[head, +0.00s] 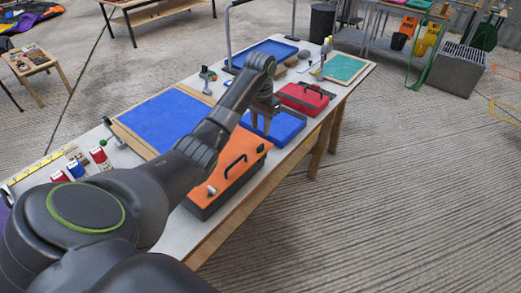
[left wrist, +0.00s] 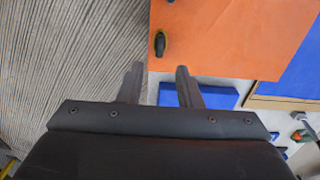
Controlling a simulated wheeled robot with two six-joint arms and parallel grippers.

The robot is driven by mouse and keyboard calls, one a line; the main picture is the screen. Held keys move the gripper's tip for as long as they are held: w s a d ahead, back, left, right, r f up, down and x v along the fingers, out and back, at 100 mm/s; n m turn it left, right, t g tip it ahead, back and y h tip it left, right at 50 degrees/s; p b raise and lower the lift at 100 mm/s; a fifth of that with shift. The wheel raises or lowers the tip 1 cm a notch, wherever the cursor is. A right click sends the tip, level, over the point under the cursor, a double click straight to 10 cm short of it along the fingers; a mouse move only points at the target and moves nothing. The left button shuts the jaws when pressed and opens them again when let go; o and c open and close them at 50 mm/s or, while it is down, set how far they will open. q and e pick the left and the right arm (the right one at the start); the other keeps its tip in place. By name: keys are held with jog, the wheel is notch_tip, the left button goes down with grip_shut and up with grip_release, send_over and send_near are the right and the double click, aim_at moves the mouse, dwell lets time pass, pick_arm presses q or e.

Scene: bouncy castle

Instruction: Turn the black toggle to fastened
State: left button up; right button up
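The black toggle (left wrist: 160,44) shows in the left wrist view near the left edge of the orange case (left wrist: 235,35). It is a small dark lever with a yellowish rim, lying roughly along the picture's vertical. My left gripper (head: 262,124) points down beyond the case's right end. In the left wrist view its fingers (left wrist: 159,76) are apart, empty, and not touching the toggle. My right gripper is not in view.
A blue tray (head: 285,127) and a red case (head: 304,97) stand right of the orange case. A large blue panel (head: 165,118) lies behind it. The floor in front of the table is clear.

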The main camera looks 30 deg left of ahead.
aim_at(260, 146)
pick_arm(q)
notch_tip(260, 146, down, 8)
jog(key=shift+r+p, duration=0.1)
jog(key=shift+p, duration=0.25)
jog(key=shift+s, duration=0.1)
jog(key=shift+c, duration=0.3)
grip_shut()
